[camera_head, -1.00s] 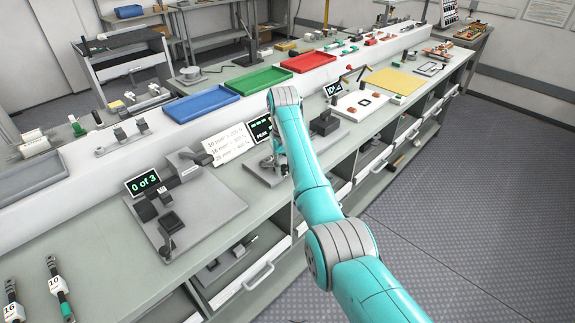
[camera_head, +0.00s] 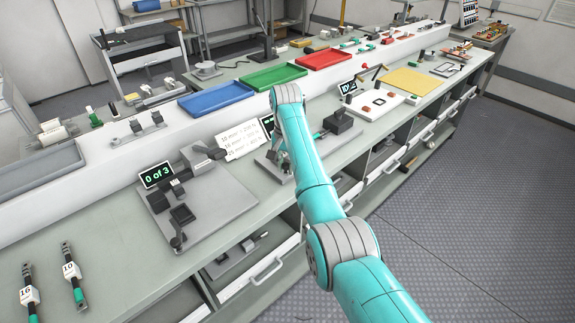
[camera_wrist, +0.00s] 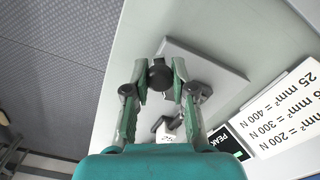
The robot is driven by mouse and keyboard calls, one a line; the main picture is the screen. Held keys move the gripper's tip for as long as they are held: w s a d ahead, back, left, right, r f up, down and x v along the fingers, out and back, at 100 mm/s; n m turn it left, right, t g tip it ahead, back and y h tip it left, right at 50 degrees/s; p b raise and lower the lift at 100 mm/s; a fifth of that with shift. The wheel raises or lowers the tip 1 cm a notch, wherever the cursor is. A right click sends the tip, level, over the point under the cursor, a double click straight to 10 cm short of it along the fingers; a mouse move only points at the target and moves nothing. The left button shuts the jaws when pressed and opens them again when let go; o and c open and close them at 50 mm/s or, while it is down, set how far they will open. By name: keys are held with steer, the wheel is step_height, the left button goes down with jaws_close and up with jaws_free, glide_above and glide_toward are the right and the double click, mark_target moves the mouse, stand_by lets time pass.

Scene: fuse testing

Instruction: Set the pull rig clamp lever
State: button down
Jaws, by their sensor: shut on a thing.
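The pull rig (camera_wrist: 205,62) is a grey plate with dark fittings on the bench, beside a black PEAK display (camera_wrist: 228,140). In the wrist view, my gripper (camera_wrist: 162,73) has its green fingers on both sides of a round black knob (camera_wrist: 160,76), seemingly the clamp lever's end, and is shut on it. A white tag marked 25 (camera_wrist: 167,135) lies between the fingers, nearer the palm. In the head view my arm hides most of the rig and gripper; part of the rig's plate (camera_head: 270,166) shows left of the arm.
A second rig (camera_head: 215,208) with a "0 of 3" display (camera_head: 157,174) stands to the left. A white force card (camera_head: 240,139) stands between them. Blue (camera_head: 215,97), green (camera_head: 273,76) and red (camera_head: 323,59) trays line the raised shelf. Two tagged cable pieces lie front left.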

stand_by(0.4)
steer(key=c, duration=0.9)
jaws_free()
steer(key=shift+c, duration=0.2)
step_height(320, 180, up, 8)
steer(key=shift+f, duration=0.25)
